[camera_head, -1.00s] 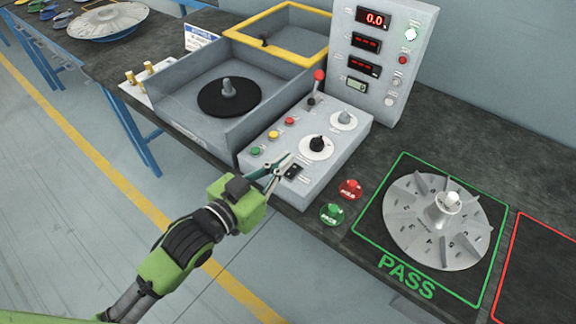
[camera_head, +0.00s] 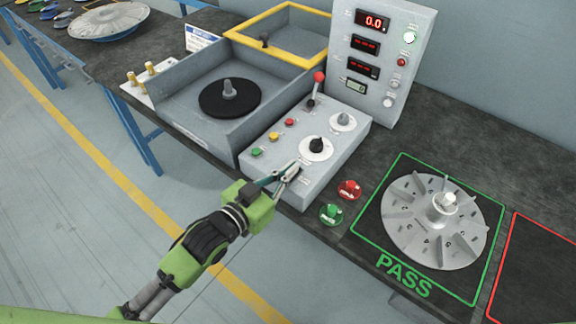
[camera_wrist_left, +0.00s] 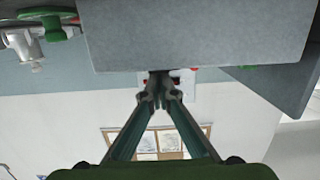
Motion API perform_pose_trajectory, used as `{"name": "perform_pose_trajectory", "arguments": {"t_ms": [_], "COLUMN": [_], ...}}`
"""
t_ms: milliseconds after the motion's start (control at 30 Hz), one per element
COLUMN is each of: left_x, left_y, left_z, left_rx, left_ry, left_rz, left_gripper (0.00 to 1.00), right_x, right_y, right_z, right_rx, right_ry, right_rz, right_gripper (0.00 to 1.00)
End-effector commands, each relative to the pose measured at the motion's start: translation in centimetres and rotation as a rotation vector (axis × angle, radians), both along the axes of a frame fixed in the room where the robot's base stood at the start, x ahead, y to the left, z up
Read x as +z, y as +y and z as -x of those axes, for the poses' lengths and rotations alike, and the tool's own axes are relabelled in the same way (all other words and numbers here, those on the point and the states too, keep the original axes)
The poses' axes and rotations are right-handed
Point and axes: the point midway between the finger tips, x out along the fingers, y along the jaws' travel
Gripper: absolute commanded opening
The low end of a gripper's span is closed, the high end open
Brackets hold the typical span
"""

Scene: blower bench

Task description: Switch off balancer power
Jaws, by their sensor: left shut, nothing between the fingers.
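The balancer's grey control console (camera_head: 330,140) stands on the bench, with a black knob on a white dial (camera_head: 316,147) and small green, yellow and red buttons (camera_head: 273,136). My left gripper (camera_head: 292,168) is shut and empty, its fingertips at the console's near edge, over the spot where a small black switch showed earlier. The fingers hide that switch, and contact cannot be told. In the left wrist view the closed fingertips (camera_wrist_left: 159,92) meet just below a large grey surface. The display tower (camera_head: 385,60) shows a lit red 0.0 (camera_head: 373,21). My right gripper is not in view.
A red button (camera_head: 349,190) and a green button (camera_head: 331,214) stand right of the console. A finned rotor (camera_head: 420,240) sits inside the green PASS outline. A red-handled lever (camera_head: 317,84) rises from the console's back. The open balancing bay (camera_head: 190,98) lies left.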

Motion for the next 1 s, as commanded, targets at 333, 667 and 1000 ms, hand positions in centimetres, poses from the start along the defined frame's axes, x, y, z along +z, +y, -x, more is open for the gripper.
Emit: {"name": "perform_pose_trajectory", "arguments": {"t_ms": [333, 667, 1000], "left_x": [0.3, 4.5, 6.0], "left_y": [0.0, 0.2, 3.9], "left_z": [-0.1, -1.2, 3.9], "left_rx": [0.001, 0.004, 0.004], "left_ry": [0.01, 0.01, 0.014], "left_rz": [-0.008, -0.008, -0.01], "left_gripper": [0.0, 0.0, 0.0], "right_x": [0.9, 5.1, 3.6], "right_y": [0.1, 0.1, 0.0], "right_z": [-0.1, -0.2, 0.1], "right_rx": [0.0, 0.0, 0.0], "right_ry": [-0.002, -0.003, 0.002], "right_rz": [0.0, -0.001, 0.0], "right_gripper": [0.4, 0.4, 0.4]}}
